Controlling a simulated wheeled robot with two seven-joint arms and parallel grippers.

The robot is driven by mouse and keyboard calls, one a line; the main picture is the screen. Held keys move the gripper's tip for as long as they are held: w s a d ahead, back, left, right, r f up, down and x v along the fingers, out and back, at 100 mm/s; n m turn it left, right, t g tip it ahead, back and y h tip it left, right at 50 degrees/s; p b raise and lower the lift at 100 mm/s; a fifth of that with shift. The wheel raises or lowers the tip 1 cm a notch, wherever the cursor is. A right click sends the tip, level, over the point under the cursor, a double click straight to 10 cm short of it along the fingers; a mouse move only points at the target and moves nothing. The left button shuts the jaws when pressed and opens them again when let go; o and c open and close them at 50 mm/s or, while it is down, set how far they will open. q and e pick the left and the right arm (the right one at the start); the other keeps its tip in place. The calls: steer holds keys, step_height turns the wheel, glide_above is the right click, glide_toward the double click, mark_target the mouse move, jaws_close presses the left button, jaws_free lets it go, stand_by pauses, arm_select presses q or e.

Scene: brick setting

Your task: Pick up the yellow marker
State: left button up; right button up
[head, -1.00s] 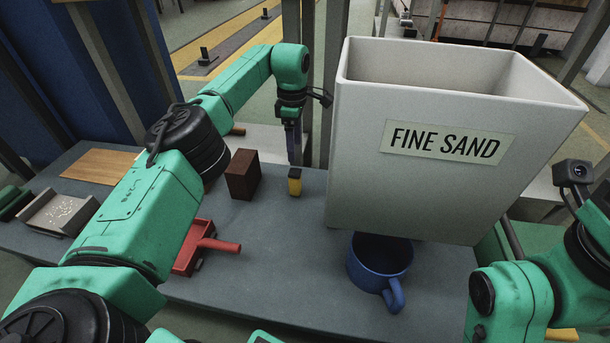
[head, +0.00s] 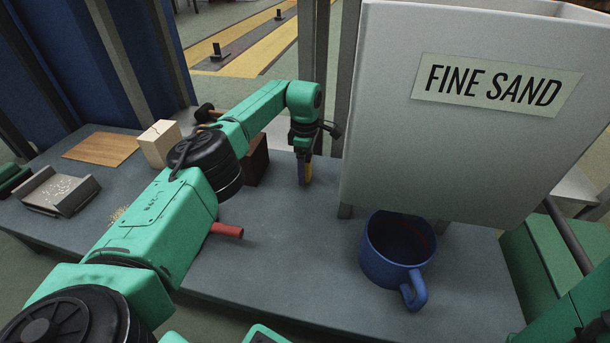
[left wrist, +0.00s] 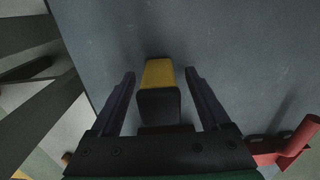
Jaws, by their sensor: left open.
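The yellow marker (head: 309,174) is at the far side of the grey table, mostly hidden behind my left gripper (head: 303,172) in the head view. In the left wrist view the yellow marker (left wrist: 159,73) has a yellow body and a black end, and it lies between the two fingers of my left gripper (left wrist: 159,76). The fingers are open, with a visible gap on each side of the marker. My right gripper is out of view; only part of my right arm shows at the lower right.
A large white bin labelled FINE SAND (head: 450,150) stands right of the marker. A blue mug (head: 385,262) is in front of it. A dark brown block (head: 257,160) stands left of the gripper. A red handle (head: 227,230) sticks out beside my left arm. The table's middle is clear.

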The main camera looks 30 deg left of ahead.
arm_select(q)
steer(key=shift+r, duration=0.1)
jaws_close()
steer(key=shift+r, duration=0.1)
